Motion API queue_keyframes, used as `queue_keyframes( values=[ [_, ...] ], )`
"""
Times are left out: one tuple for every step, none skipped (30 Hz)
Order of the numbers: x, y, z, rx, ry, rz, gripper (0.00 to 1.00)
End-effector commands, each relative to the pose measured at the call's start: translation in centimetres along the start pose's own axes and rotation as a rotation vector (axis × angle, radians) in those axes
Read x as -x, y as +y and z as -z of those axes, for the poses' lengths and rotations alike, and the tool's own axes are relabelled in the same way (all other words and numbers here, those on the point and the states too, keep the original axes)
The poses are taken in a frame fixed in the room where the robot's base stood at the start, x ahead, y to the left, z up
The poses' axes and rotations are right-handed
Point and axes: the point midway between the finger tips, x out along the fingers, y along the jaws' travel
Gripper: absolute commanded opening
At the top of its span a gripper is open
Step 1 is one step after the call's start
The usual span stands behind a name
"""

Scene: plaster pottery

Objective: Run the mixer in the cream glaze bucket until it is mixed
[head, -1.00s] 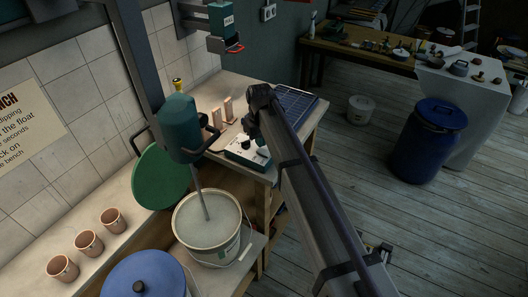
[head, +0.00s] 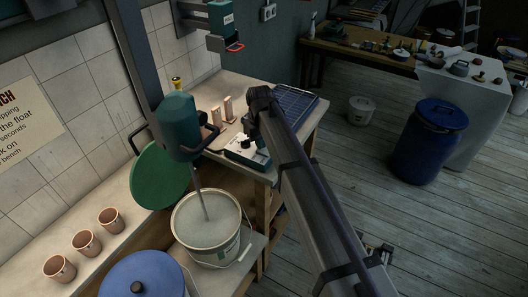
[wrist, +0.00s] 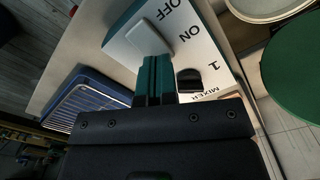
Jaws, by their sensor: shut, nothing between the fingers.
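The teal mixer (head: 180,127) hangs on its column. Its shaft (head: 201,195) reaches down into the bucket (head: 211,247) of cream glaze (head: 207,220). The switch box (head: 240,162) stands on the bench to the right of the mixer. In the wrist view, the switch box (wrist: 212,55) has a white face marked OFF, ON, 1 and MIXER, a pale lever or pad (wrist: 148,37) and a black knob (wrist: 189,80). My gripper (wrist: 154,62) is shut and empty, its teal fingers over the box close to the pale part. I cannot tell whether they touch it.
A green lid (head: 160,177) leans by the wall behind the bucket. Three terracotta cups (head: 85,243) and a blue-lidded bucket (head: 142,274) stand at the lower left. A blue rack (head: 292,103) lies on the bench past the box. Open floor lies to the right.

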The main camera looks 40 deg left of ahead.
Motion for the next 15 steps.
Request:
queue_keyframes(
  values=[
    [-0.16,0.00,0.00,0.000,0.000,0.000,0.00],
    [-0.20,0.00,0.00,0.000,0.000,0.000,0.00],
    [-0.26,0.00,0.00,0.000,0.000,0.000,0.00],
    [-0.31,0.00,0.00,0.000,0.000,0.000,0.00],
    [-0.35,0.00,0.00,0.000,0.000,0.000,0.00],
    [-0.41,0.00,0.00,0.000,0.000,0.000,0.00],
    [-0.46,0.00,0.00,0.000,0.000,0.000,0.00],
    [-0.50,0.00,0.00,0.000,0.000,0.000,0.00],
    [-0.56,0.00,0.00,0.000,0.000,0.000,0.00],
    [-0.61,0.00,0.00,0.000,0.000,0.000,0.00],
    [-0.65,0.00,0.00,0.000,0.000,0.000,0.00],
    [-0.71,0.00,0.00,0.000,0.000,0.000,0.00],
    [-0.76,0.00,0.00,0.000,0.000,0.000,0.00],
    [-0.80,0.00,0.00,0.000,0.000,0.000,0.00],
    [-0.86,0.00,0.00,0.000,0.000,0.000,0.00]
  ],
)
